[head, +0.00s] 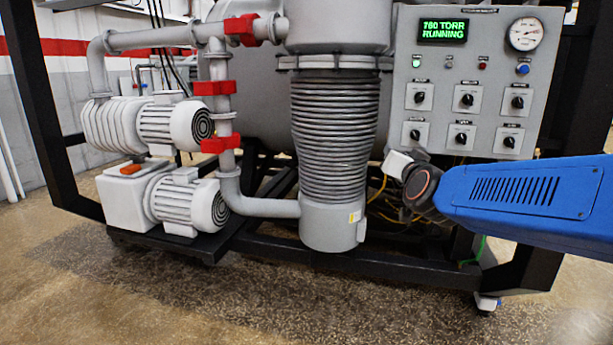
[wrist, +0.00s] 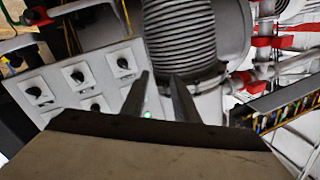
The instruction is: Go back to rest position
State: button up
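My gripper (wrist: 160,78) shows in the wrist view as two dark fingers with a clear gap between their tips. Nothing is held between them. In the head view my blue arm reaches in from the right, and its white and dark wrist end is just below the lower left of the grey control panel (head: 437,75). The fingers cannot be made out there. The panel also shows tilted in the wrist view (wrist: 107,60), to the left of the fingers. Its green display (head: 443,31) reads 760 TORR RUNNING.
A ribbed grey pump column (head: 335,130) stands left of my wrist. Grey pipes with red fittings (head: 220,145) and two white motor pumps (head: 178,205) are further left. A black frame (head: 400,262) surrounds the furnace. The speckled floor (head: 200,290) in front is clear.

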jog(key=s+d+f+n+g, duration=0.1)
jog(key=s+f+g, duration=0.3)
jog(key=s+f, duration=0.4)
jog(key=s+d+f+n+g, duration=0.2)
jog(key=s+f+g, duration=0.2)
jog(key=s+f, duration=0.5)
jog(key=s+d+f+n+g, duration=0.1)
jog(key=s+f+g, duration=0.4)
jog(key=s, duration=1.4)
notch_tip(320, 180, down, 4)
jog(key=shift+s+d+f+n+y, duration=0.1)
jog(key=shift+s+d+n+y, duration=0.2)
jog(key=shift+d, duration=0.35)
